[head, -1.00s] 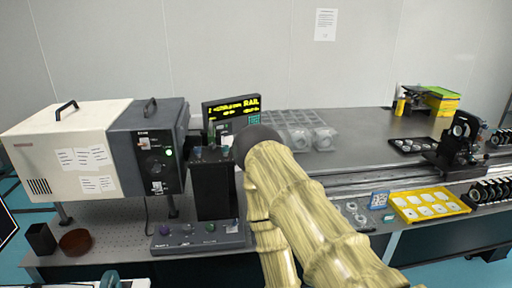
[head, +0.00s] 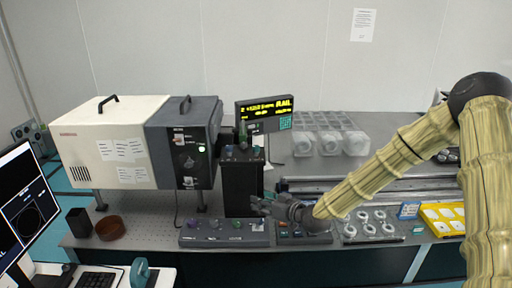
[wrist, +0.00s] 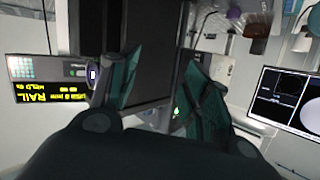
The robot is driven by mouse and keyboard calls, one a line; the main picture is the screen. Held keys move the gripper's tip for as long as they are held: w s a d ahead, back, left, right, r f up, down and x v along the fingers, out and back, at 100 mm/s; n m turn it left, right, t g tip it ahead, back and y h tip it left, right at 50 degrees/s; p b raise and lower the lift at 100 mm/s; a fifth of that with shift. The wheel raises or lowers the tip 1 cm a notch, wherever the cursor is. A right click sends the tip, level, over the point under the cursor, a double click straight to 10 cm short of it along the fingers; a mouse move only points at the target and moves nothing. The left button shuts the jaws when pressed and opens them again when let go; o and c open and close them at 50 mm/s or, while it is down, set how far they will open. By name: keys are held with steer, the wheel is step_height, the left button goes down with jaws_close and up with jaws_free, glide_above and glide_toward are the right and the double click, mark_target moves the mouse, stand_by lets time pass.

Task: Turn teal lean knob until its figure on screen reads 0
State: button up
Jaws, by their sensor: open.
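The screen (head: 265,113) reads RAIL in yellow letters above the black tower (head: 241,188); its smaller lines are too small to read surely. It also shows, turned over, in the wrist view (wrist: 47,92). Small knobs sit on the tower's top, one of them green (head: 243,138). The low panel (head: 250,240) in front has purple knobs (head: 190,224) and a green knob (head: 237,224). I cannot tell surely which is the teal lean knob. My gripper (head: 262,205) is open beside the tower's lower front, above the panel's right end. The wrist view shows its spread fingers (wrist: 160,95) with no knob clearly between them.
A white and grey box (head: 183,150) stands left of the tower. Clear boxes (head: 330,142) are behind my arm. A yellow tray (head: 443,218) and small round parts (head: 370,225) lie right. A brown dish (head: 110,228) and black cup (head: 78,222) are at the left.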

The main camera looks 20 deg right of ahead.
mark_target(259, 149)
steer(key=w+d+r+n+t, duration=0.1)
steer(key=w+d+r+t, duration=0.15)
steer(key=r, duration=0.45)
steer(key=w+d+r+t, duration=0.1)
steer(key=w+d+r, duration=0.25)
steer(key=r, duration=0.25)
steer(key=shift+y, duration=0.3)
steer(key=shift+p+x, duration=2.2)
steer(key=shift+x, duration=2.85)
steer(key=shift+d, duration=0.1)
steer(key=c, duration=1.1)
